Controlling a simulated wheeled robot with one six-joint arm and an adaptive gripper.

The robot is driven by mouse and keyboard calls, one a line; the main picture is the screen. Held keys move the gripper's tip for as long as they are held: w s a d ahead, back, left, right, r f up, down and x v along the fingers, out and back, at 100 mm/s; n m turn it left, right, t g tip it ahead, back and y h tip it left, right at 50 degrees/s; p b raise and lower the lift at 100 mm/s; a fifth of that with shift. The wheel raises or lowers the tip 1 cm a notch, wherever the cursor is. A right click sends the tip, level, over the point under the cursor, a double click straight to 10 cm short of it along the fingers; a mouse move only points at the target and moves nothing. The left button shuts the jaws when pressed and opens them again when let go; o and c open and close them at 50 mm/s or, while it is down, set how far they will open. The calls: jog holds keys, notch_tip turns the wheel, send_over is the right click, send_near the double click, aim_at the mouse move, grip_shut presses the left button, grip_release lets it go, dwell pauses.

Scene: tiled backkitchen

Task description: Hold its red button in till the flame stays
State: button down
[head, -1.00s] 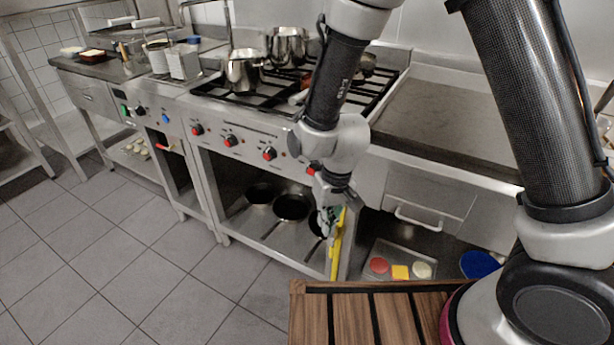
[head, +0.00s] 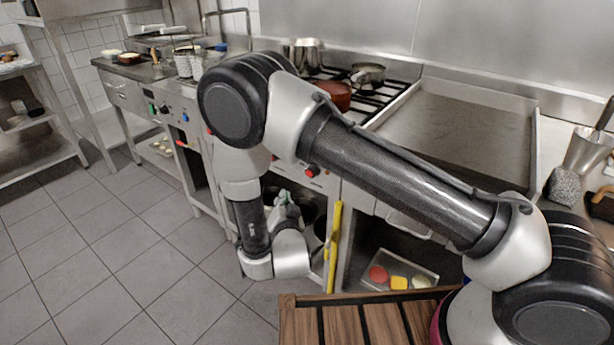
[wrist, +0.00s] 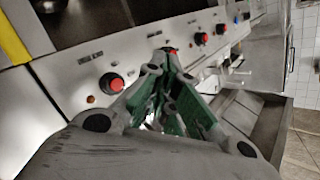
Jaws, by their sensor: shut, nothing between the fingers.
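The range's front panel carries red-and-black knobs. The nearest knob (wrist: 112,83) has a small orange-red button (wrist: 90,99) beside it. Another knob (wrist: 168,50) lies just beyond my fingers, and a third (wrist: 200,38) is farther along. My gripper (wrist: 166,72) is shut and empty, with green inner pads, and points along the panel. I cannot tell whether its tips touch anything. In the head view one red knob (head: 312,171) shows below my forearm; my arm hides most of the others. My gripper (head: 286,205) is partly hidden there, low before the range. No flame is visible.
Pots stand on the burners, including a brown one (head: 336,95) and a steel one (head: 368,75). A flat griddle (head: 460,130) is at right. A yellow bar (head: 335,240) stands upright by the range's open shelf. The tiled floor (head: 120,240) at left is clear.

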jog(key=shift+r, duration=0.2)
jog(key=w+d, duration=0.5)
jog(key=w, duration=0.2)
jog(key=shift+d, duration=0.2)
dwell(0.3)
dwell(1.4)
jog(key=shift+w+d, duration=0.25)
jog(key=shift+w, duration=0.1)
jog(key=shift+w+d, duration=0.25)
dwell(0.5)
jog(key=shift+s+a, duration=0.1)
jog(key=shift+s, duration=0.05)
dwell(3.5)
jog(key=shift+s+a, duration=0.35)
jog(key=shift+s, duration=0.1)
